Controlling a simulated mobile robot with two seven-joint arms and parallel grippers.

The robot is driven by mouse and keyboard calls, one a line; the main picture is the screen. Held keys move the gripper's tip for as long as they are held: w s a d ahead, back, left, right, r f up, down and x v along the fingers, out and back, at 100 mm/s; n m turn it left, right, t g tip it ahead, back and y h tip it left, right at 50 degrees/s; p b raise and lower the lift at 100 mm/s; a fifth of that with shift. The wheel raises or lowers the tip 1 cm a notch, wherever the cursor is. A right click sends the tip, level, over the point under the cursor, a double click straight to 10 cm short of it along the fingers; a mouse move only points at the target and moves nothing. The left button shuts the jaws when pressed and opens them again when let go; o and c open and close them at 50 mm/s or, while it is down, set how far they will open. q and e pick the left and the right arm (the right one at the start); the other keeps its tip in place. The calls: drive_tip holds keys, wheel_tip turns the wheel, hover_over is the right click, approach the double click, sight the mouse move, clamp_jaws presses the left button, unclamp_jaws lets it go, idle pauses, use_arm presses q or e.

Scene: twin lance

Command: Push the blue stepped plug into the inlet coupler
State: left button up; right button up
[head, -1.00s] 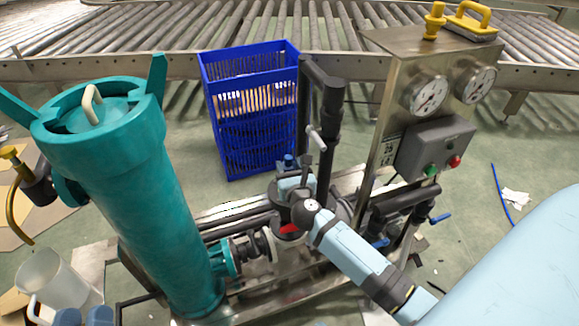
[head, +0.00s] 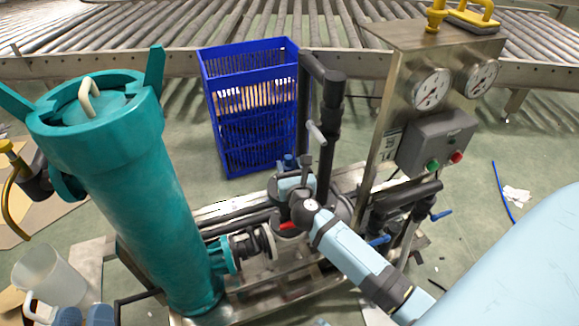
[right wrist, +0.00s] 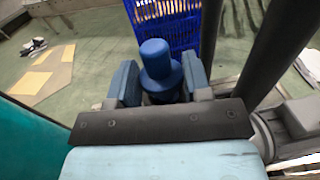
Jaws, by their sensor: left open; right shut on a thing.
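The blue stepped plug (right wrist: 157,62) stands between the blue fingers of my right gripper (right wrist: 160,84) in the right wrist view, its narrower rounded end showing. My right gripper (head: 289,180) is shut on it above the pump skid in the head view, where a small blue top (head: 288,160) shows. The plug's lower end is hidden. I cannot tell for certain which fitting is the inlet coupler; it may be hidden below the gripper.
A teal filter vessel (head: 130,190) stands left of my right gripper. Black upright pipes (head: 328,130) rise close on its right. A gauge panel (head: 420,130) stands further right. A blue crate (head: 250,110) is behind. The clear jug (head: 48,278) is at lower left.

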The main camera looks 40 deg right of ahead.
drive_tip(key=shift+r+p, duration=0.8)
drive_tip(key=shift+p, duration=0.45)
idle(1.2)
drive_tip(key=shift+f, duration=0.2)
drive_tip(key=shift+f+b, duration=0.35)
drive_tip(key=shift+b, duration=0.1)
drive_tip(key=shift+f+b, duration=0.35)
drive_tip(key=shift+f, duration=0.05)
drive_tip(key=o, duration=1)
drive_tip(key=shift+c, duration=0.2)
